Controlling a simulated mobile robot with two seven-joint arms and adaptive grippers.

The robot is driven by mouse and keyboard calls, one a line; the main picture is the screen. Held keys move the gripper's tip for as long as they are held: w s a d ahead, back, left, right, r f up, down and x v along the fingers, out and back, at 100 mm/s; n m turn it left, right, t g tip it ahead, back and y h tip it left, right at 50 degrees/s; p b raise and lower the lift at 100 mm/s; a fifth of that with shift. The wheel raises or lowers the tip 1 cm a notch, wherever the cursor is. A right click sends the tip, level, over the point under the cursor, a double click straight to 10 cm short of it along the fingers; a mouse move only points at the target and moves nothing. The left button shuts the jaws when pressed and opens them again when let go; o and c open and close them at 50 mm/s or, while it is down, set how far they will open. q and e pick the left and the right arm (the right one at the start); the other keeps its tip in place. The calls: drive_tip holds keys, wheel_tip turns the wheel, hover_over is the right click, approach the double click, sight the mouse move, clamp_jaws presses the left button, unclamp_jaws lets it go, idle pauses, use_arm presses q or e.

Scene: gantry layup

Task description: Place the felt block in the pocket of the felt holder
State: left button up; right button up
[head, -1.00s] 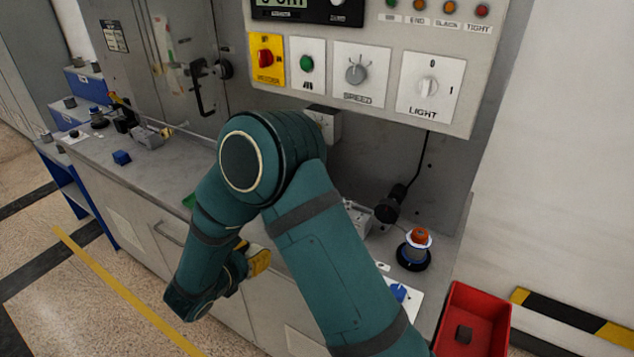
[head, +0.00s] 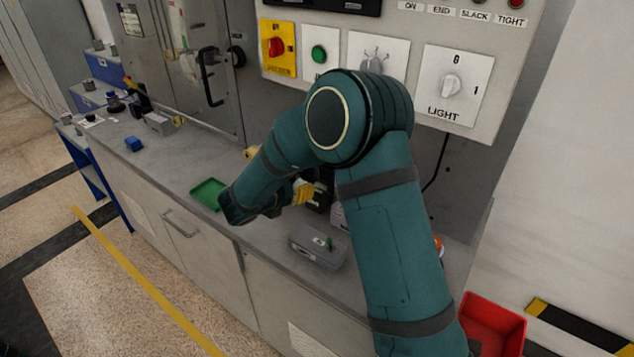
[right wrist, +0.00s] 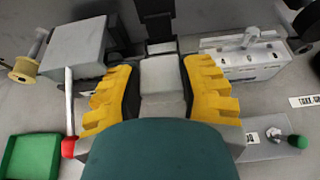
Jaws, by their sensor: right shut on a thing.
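My right gripper (head: 303,192) has yellow fingers and is over the bench near the machine's wall; my arm hides part of it. In the right wrist view the right gripper (right wrist: 160,88) is shut on a pale grey block (right wrist: 161,74), which looks like the felt block. A dark upright fixture (right wrist: 154,14) stands just beyond the fingers, and in the head view it shows as a black shape (head: 320,190) beside them. I cannot tell whether this is the felt holder, and no pocket is clear. My left gripper is not in view.
A green tray (head: 207,194) lies left of the gripper.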

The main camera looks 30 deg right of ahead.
drive_tip(key=w+d, duration=0.1)
drive_tip(key=d, duration=0.3)
drive_tip(key=w+d, duration=0.1)
drive_tip(key=d, duration=0.1)
drive_tip(key=shift+w+d, duration=0.25)
drive_tip(key=shift+w, duration=0.1)
drive_tip(key=f, duration=0.1)
drive_tip(key=d+f+b, duration=0.1)
drive_tip(key=f, duration=0.1)
drive_tip(key=shift+w, duration=0.15)
drive_tip(key=shift+f, duration=0.25)
drive_tip(key=shift+a, duration=0.1)
drive_tip(key=shift+f, duration=0.1)
drive_tip(key=o, duration=0.8)
drive_tip(key=shift+f, duration=0.1)
